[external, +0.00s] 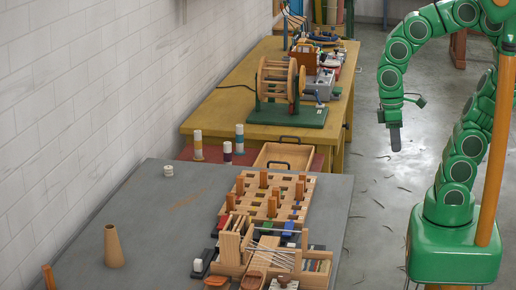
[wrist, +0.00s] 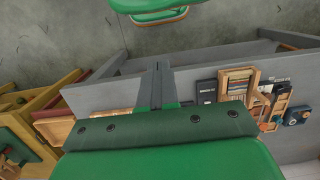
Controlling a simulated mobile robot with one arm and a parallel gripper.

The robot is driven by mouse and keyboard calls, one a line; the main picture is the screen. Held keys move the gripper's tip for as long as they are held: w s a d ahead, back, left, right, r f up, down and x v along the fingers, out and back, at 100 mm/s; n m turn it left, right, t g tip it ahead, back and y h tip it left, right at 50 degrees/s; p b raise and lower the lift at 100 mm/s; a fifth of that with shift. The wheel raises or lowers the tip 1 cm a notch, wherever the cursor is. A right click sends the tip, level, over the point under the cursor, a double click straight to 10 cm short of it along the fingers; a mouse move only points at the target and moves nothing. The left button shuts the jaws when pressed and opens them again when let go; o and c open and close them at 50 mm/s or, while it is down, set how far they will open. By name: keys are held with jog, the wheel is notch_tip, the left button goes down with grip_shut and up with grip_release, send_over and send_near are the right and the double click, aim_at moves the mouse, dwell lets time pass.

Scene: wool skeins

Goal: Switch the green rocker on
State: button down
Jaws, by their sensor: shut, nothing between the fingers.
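A small green piece (external: 266,227), which may be the green rocker, sits on the grey table among wooden racks, beside a small blue piece (external: 288,228). It is too small to tell which way it is tipped. I cannot pick it out in the wrist view. My gripper (external: 396,139) hangs pointing down over the open floor, right of the tables and well away from the green piece. Its fingers are together and empty; they also show in the wrist view (wrist: 158,72).
The grey table (external: 150,215) carries a peg board (external: 290,190), a wooden frame (external: 230,243) and a tan cone (external: 113,247). Behind is a yellow table (external: 225,95) with a wooden reel (external: 277,80) and an open drawer (external: 285,154).

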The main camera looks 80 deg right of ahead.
jog(key=w+a+f+y, duration=0.1)
jog(key=w+a+f, duration=0.1)
jog(key=w, duration=0.9)
jog(key=w+a+f+y, duration=0.1)
jog(key=w, duration=0.9)
jog(key=w+f+t, duration=0.1)
jog(key=w+f, duration=0.3)
jog(key=w, duration=0.3)
jog(key=w+d+f+y, duration=0.1)
jog(key=w+f, duration=0.3)
jog(key=w, duration=0.4)
jog(key=shift+d+f+t, duration=0.15)
jog(key=shift+d+t, duration=0.15)
jog(key=shift+t, duration=0.1)
jog(key=shift+f, duration=0.15)
jog(key=x, duration=1.3)
jog(key=shift+a+f, duration=0.3)
jog(key=shift+a, duration=0.1)
